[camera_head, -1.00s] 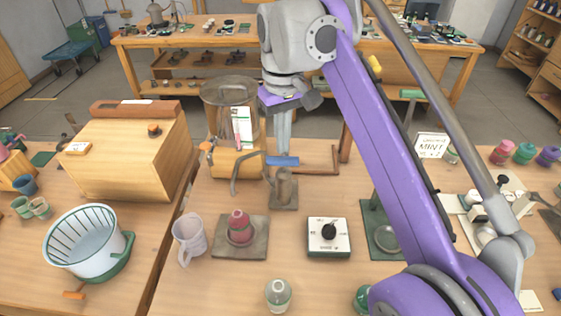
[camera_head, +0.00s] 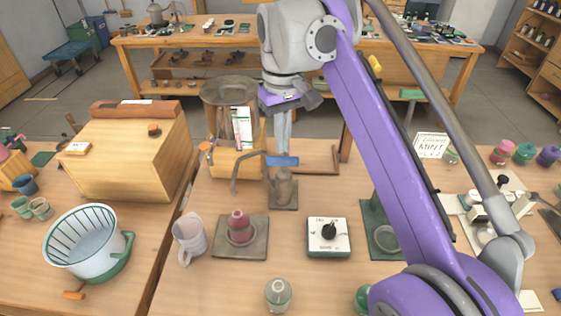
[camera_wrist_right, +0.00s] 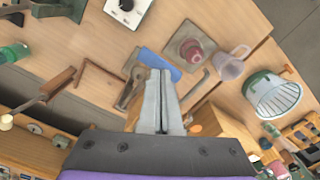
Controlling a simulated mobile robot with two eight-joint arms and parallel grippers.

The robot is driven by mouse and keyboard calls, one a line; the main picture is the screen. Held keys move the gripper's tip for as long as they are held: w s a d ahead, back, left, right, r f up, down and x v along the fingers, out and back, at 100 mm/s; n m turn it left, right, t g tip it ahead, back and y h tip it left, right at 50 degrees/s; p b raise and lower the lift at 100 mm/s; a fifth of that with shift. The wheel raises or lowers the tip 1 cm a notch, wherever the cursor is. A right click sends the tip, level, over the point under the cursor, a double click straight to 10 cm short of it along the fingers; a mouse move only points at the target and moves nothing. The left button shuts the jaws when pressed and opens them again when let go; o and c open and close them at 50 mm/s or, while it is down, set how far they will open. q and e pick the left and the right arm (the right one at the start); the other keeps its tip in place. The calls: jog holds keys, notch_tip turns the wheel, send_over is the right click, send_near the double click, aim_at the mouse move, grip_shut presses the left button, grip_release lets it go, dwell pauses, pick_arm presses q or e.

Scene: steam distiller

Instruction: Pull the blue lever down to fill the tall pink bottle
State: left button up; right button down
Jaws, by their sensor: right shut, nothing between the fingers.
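The blue lever (camera_head: 282,161) is a short horizontal bar above a grey-brown stand (camera_head: 284,186) behind the middle of the table; it also shows in the right wrist view (camera_wrist_right: 172,62). My right gripper (camera_head: 283,150) points down with its fingers together and empty. Its tips are right at the lever; I cannot tell whether they touch it. The pink bottle (camera_head: 239,227) stands upright on a square grey-brown plate (camera_head: 258,251), in front and left of the lever. It also shows in the right wrist view (camera_wrist_right: 194,51). I cannot see any liquid in it. My left gripper is out of view.
A curved pipe (camera_head: 234,180) stands left of the lever. A white dial box (camera_head: 329,252), a clear mug (camera_head: 190,240) and a small clear bottle (camera_head: 278,294) stand nearby. A wooden box (camera_head: 125,165) and a white basket (camera_head: 84,240) are at left.

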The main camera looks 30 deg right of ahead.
aim_at(282, 160)
jog(key=shift+f, duration=0.1)
jog(key=shift+f+b, duration=0.45)
jog(key=shift+f, duration=0.65)
jog(key=shift+s+a+f+b, duration=0.15)
jog(key=shift+f+b, duration=0.15)
jog(key=shift+f, duration=0.15)
jog(key=shift+s+f+b, duration=0.15)
jog(key=shift+f+b, duration=0.1)
jog(key=shift+f, duration=0.15)
